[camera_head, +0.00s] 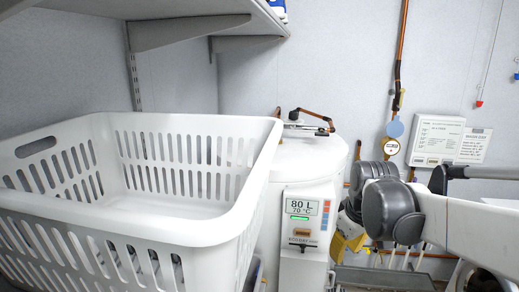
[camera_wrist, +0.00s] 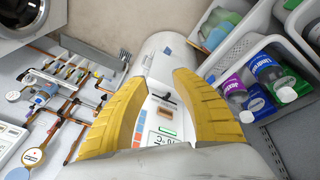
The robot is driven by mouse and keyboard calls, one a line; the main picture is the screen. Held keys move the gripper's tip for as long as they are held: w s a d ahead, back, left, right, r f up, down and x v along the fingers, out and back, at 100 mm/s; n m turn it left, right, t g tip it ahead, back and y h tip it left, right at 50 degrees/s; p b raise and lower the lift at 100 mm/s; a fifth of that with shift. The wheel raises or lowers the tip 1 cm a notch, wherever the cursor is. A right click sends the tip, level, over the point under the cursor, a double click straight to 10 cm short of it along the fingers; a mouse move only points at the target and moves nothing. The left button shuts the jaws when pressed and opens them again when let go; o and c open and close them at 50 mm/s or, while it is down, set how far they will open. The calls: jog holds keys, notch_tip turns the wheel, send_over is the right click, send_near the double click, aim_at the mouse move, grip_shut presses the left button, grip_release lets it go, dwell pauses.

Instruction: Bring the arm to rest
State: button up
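My gripper (camera_wrist: 163,80) shows in the wrist view with two yellow fingers spread apart. Nothing is between them; the white water heater shows through the gap. In the head view my arm (camera_head: 460,222) comes in from the right edge and folds at dark grey joints, right of the heater. A yellow part low beside the heater looks like my gripper's fingers, mostly hidden behind my arm, so its exact gap to the heater cannot be told.
The white water heater (camera_head: 308,215) with an 80 L display stands mid-view. A large white laundry basket (camera_head: 190,232) fills the left, below a grey shelf (camera_head: 140,8). Pipes and valves (camera_wrist: 65,95) line the wall. Bottles (camera_wrist: 265,75) stand in a white basket.

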jog(key=s+a+m+t, duration=0.1)
jog(key=s+m+t, duration=0.1)
jog(key=s, duration=0.7)
jog(key=s+a+m+t, duration=0.1)
jog(key=s+m, duration=0.2)
jog(key=s, duration=0.6)
jog(key=shift+a+f+m+t, duration=0.3)
jog(key=shift+a+f+t, duration=0.05)
jog(key=shift+a+t, duration=0.05)
